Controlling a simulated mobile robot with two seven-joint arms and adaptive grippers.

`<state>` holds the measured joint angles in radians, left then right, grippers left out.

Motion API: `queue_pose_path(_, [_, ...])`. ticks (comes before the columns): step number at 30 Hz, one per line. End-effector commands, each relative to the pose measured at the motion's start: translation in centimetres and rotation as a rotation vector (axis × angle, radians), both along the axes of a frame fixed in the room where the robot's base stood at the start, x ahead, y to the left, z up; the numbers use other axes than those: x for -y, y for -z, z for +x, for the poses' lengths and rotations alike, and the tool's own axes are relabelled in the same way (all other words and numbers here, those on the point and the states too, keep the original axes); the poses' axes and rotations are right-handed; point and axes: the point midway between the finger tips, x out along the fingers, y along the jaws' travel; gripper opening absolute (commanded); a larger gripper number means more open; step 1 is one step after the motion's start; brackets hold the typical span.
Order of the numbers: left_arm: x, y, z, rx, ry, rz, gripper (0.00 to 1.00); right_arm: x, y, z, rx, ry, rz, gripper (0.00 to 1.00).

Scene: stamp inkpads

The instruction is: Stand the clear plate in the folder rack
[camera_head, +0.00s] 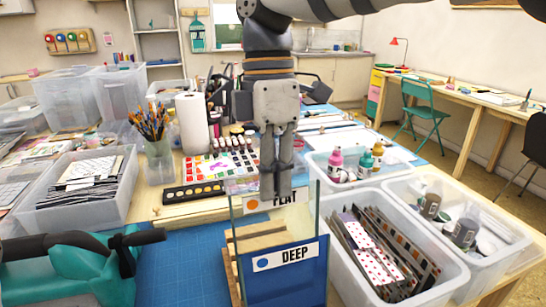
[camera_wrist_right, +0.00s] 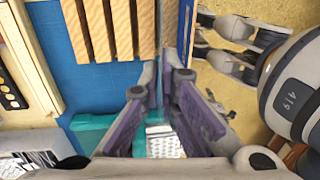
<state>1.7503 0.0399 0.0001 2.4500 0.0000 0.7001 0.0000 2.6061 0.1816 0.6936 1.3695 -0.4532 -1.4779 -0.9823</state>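The clear plate (camera_head: 307,212) is a see-through upright panel in the middle of the head view, with its thin edges showing. My right gripper (camera_head: 276,192) points straight down at its top edge, with fingers close together and seemingly pinching it. In the right wrist view the fingers (camera_wrist_right: 164,82) converge on a thin pale sheet. The wooden folder rack (camera_head: 253,238) lies below and behind the plate, and its slats (camera_wrist_right: 112,25) show in the wrist view. The "FLAT" label (camera_head: 291,196) is partly hidden by the fingers. Whether the plate's bottom sits in a slot is unclear. The left gripper is not visible.
A "DEEP" label (camera_head: 285,257) is in front. Clear bins with bottles and patterned cards (camera_head: 370,258) stand close on the right. A paint palette (camera_head: 193,192) is behind left. A teal device with black bars (camera_head: 70,270) is at lower left. The blue mat (camera_head: 185,265) has free room.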

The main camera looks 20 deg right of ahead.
Motion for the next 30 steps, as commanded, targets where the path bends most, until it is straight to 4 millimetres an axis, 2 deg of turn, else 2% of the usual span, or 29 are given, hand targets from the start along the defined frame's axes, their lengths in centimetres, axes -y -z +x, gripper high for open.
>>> queue_pose_path(6, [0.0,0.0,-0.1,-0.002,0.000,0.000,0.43,0.0,2.9,-0.4,-0.004,0.001,-0.001,0.00])
queue_pose_path(12, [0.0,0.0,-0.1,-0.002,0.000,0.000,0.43,0.0,4.9,-0.7,-0.002,0.000,-0.001,0.00])
queue_pose_path(17, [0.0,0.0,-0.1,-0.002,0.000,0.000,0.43,0.0,5.6,-0.8,-0.001,0.000,-0.001,0.00])
queue_pose_path(25, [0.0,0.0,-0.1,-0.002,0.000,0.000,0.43,0.0,5.7,-0.8,-0.001,0.000,0.000,0.00])
queue_pose_path(28, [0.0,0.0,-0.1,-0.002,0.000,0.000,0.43,0.0,5.7,-0.8,-0.001,0.000,0.000,0.26])
queue_pose_path(30, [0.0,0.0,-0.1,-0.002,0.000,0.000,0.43,0.0,5.6,-0.8,-0.001,0.000,0.000,0.28])
